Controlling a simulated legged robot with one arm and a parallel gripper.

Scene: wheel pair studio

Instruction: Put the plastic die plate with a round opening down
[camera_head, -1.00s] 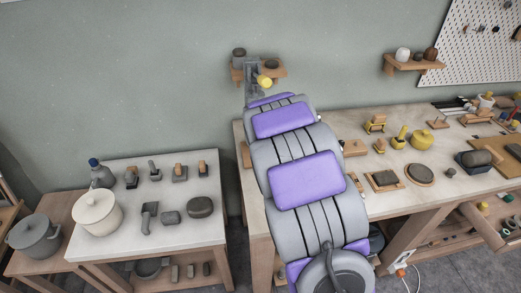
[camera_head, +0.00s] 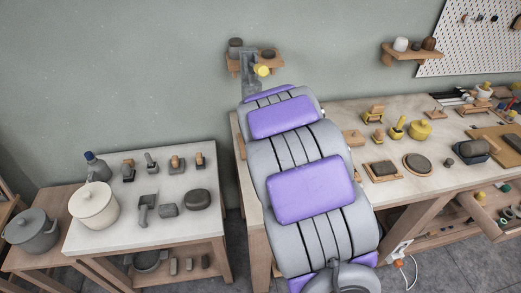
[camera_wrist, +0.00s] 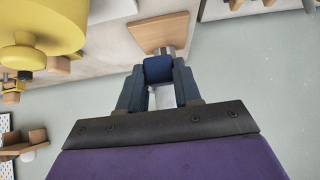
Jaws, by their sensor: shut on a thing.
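My gripper (camera_wrist: 159,78) is shut on a dark blue piece (camera_wrist: 158,69) in the wrist view. I take this piece to be the plastic die plate; its round opening does not show. A tan wooden block (camera_wrist: 150,32) with a grey round part shows just past the fingertips. I cannot tell whether the held piece touches it. In the head view my gripper is small and unclear at the far end of my purple and grey arm, in front of the wall shelf (camera_head: 268,64). The held piece cannot be made out there.
The long workbench (camera_head: 340,107) holds a yellow lidded pot (camera_head: 420,130), a round dark pad (camera_head: 417,163) and several small tools. A white-topped table (camera_head: 150,220) at left carries a cream pot (camera_head: 94,205) and dark pieces. A large yellow thing (camera_wrist: 45,25) fills the wrist view's upper left.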

